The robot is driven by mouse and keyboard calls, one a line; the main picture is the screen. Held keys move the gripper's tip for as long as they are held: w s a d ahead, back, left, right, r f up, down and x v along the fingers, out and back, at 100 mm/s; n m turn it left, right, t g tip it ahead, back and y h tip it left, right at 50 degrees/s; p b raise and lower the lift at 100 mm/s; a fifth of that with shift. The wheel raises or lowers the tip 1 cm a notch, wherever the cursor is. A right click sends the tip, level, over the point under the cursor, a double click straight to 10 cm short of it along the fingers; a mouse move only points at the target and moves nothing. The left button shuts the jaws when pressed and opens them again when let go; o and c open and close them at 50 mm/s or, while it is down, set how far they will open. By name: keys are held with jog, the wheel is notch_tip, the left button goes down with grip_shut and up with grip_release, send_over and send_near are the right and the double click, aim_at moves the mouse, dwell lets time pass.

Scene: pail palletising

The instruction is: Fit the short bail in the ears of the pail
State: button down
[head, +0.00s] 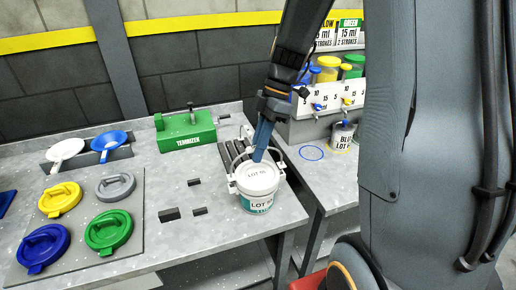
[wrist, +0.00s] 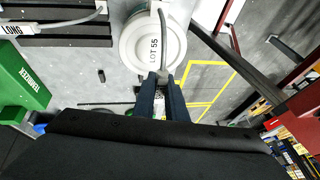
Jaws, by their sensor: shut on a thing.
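White ears (head: 232,187) stick out at the rim. My gripper (head: 259,157) reaches down over the pail's far side. In the wrist view my gripper (wrist: 161,80) is shut on a thin grey bail (wrist: 164,35), which curves over the lid's right part. I cannot tell whether the bail's ends sit in the ears.
A dark slatted rack (head: 232,158) stands behind the pail; a piece tagged "LONG" (wrist: 18,29) lies there in the wrist view. Coloured lids (head: 108,230) lie at left. Bench space left of the pail is mostly free.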

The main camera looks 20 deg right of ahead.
jog(key=shift+f+b, duration=0.85)
jog(key=shift+f, duration=0.6)
dwell(0.4)
jog(key=c, duration=1.7)
grip_release()
jog(key=shift+r, duration=0.1)
jog(key=shift+b+v, duration=0.8)
jog(key=shift+v, duration=3.05)
